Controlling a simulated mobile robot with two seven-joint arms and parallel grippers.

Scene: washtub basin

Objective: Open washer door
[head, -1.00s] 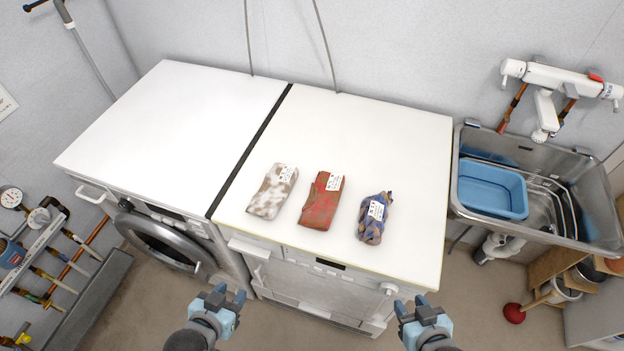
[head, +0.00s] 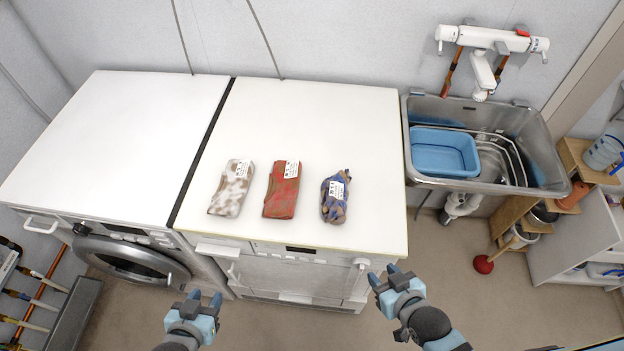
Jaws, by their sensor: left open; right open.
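The washer (head: 160,235) with a round front door (head: 133,262) stands at the left. The door has a grey ring and dark glass and looks shut. A second white machine (head: 285,275) stands to its right, with a flat front panel. My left gripper (head: 205,300) is open and empty, in front of the machines and right of the round door, apart from it. My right gripper (head: 384,275) is open and empty, near the front right corner of the second machine.
A metal sink (head: 545,150) with a blue basin (head: 444,152) is at the right. A plunger (head: 484,264) and shelves (head: 575,160) stand beyond. The front floor is clear.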

